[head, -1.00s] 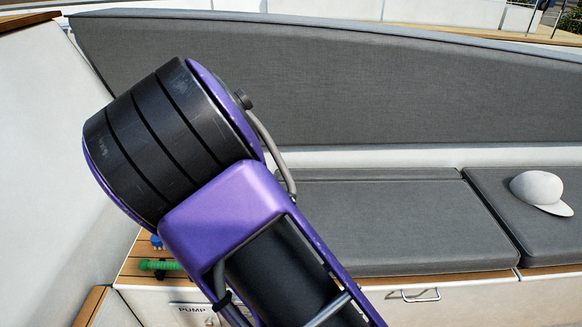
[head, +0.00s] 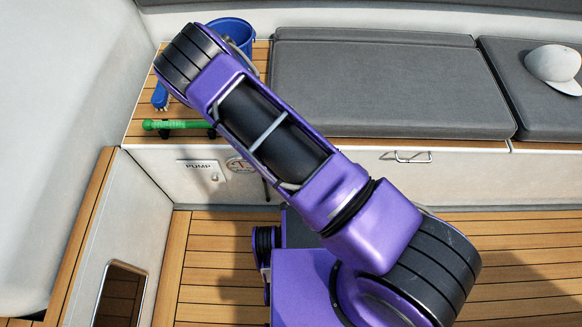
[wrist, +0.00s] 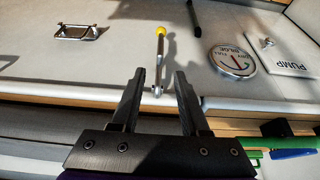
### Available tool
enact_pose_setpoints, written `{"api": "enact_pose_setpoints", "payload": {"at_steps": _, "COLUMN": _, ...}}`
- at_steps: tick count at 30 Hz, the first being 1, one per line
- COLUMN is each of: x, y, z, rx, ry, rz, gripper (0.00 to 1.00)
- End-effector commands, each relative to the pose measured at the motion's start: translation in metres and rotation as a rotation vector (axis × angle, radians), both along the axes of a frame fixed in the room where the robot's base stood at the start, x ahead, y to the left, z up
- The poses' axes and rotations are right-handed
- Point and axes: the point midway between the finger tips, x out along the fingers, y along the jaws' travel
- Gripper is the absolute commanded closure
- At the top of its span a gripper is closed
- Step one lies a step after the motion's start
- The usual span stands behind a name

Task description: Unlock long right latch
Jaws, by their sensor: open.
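In the wrist view, a slim metal lever (wrist: 160,62) with a yellow tip (wrist: 160,31) is on the pale seat front. My gripper (wrist: 160,80) is open and empty. Its two black fingers lie on either side of the lever's near end in the picture; I cannot tell their depth from it. A metal pull handle (wrist: 78,32) on a plate is to the left; it also shows in the head view (head: 406,158). I cannot tell for certain which of these is the long right latch. My arm hides the gripper and the lever in the head view.
A round bilge gauge (wrist: 232,59), a PUMP plate (wrist: 290,55) and a black rod (wrist: 194,18) are near the gripper. A green tool (head: 177,125), a blue brush (head: 160,96) and a blue bucket (head: 232,35) are on the wooden ledge. A white cap (head: 553,68) lies on the right cushion.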

Motion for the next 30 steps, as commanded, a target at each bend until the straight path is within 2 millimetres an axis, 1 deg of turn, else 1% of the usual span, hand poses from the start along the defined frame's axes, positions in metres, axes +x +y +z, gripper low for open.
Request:
{"api": "enact_pose_setpoints", "payload": {"at_steps": 1, "x": 0.004, "y": -0.001, "z": -0.014, "rx": -0.003, "ry": 0.001, "rz": 0.001, "gripper": 0.55}}
{"api": "enact_pose_setpoints", "payload": {"at_steps": 6, "x": 0.018, "y": -0.002, "z": -0.047, "rx": -0.003, "ry": 0.001, "rz": 0.002, "gripper": 0.55}}
{"api": "enact_pose_setpoints", "payload": {"at_steps": 9, "x": 0.025, "y": -0.002, "z": -0.063, "rx": -0.003, "ry": 0.001, "rz": 0.002, "gripper": 0.55}}
{"api": "enact_pose_setpoints", "payload": {"at_steps": 12, "x": 0.030, "y": -0.002, "z": -0.074, "rx": -0.002, "ry": 0.000, "rz": 0.001, "gripper": 0.55}}
{"api": "enact_pose_setpoints", "payload": {"at_steps": 18, "x": 0.036, "y": -0.002, "z": -0.085, "rx": -0.001, "ry": 0.000, "rz": 0.001, "gripper": 0.55}}
{"api": "enact_pose_setpoints", "payload": {"at_steps": 26, "x": 0.036, "y": -0.001, "z": -0.086, "rx": -0.001, "ry": 0.000, "rz": 0.001, "gripper": 0.55}}
{"api": "enact_pose_setpoints", "payload": {"at_steps": 27, "x": 0.036, "y": -0.001, "z": -0.086, "rx": -0.001, "ry": 0.000, "rz": 0.001, "gripper": 0.59}}
{"api": "enact_pose_setpoints", "payload": {"at_steps": 29, "x": 0.036, "y": -0.001, "z": -0.086, "rx": -0.001, "ry": 0.000, "rz": 0.001, "gripper": 0.69}}
{"api": "enact_pose_setpoints", "payload": {"at_steps": 30, "x": 0.036, "y": -0.001, "z": -0.086, "rx": -0.001, "ry": 0.000, "rz": 0.001, "gripper": 0.77}}
